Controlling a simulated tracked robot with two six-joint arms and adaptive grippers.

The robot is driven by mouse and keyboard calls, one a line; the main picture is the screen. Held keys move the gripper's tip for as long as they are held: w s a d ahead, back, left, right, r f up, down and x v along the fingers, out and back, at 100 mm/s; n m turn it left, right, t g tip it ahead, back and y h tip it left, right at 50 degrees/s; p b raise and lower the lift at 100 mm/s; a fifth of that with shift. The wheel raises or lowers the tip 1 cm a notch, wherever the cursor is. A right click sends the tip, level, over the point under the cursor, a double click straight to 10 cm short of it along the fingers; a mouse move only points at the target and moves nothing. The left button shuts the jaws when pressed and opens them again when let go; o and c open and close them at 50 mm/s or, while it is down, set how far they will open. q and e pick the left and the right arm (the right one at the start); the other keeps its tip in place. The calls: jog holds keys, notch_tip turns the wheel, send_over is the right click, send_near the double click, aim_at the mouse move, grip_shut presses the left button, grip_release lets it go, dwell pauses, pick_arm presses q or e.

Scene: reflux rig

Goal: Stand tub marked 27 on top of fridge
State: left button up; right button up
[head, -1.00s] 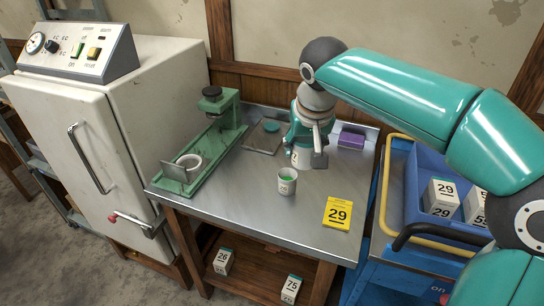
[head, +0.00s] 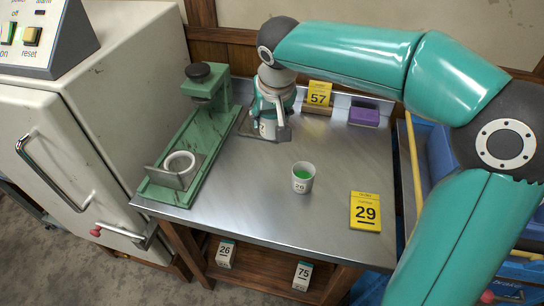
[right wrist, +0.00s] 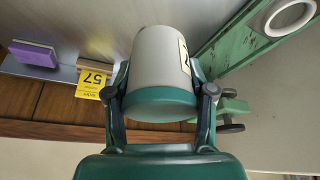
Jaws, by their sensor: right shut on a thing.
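A pale grey tub with a teal end (right wrist: 160,80) is gripped between the fingers of my right gripper (right wrist: 160,105) in the right wrist view. Its label is turned to the side, so I cannot read the whole number. In the head view my right gripper (head: 268,122) is over the back left of the steel bench, and the tub (head: 268,129) is mostly hidden by it. The fridge is the white cabinet (head: 85,135) with a door handle at the left. Its top (head: 130,30) shows bare area beside a control box. My left gripper is not in view.
A control box (head: 45,35) sits on the fridge. A green stand (head: 200,120) occupies the bench's left side.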

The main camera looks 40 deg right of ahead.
notch_tip(320, 180, down, 14)
jog(key=shift+r+b, duration=0.2)
jog(key=shift+b, duration=0.65)
jog(key=o, duration=0.8)
jog(key=shift+f, duration=0.15)
jog(key=o, duration=0.5)
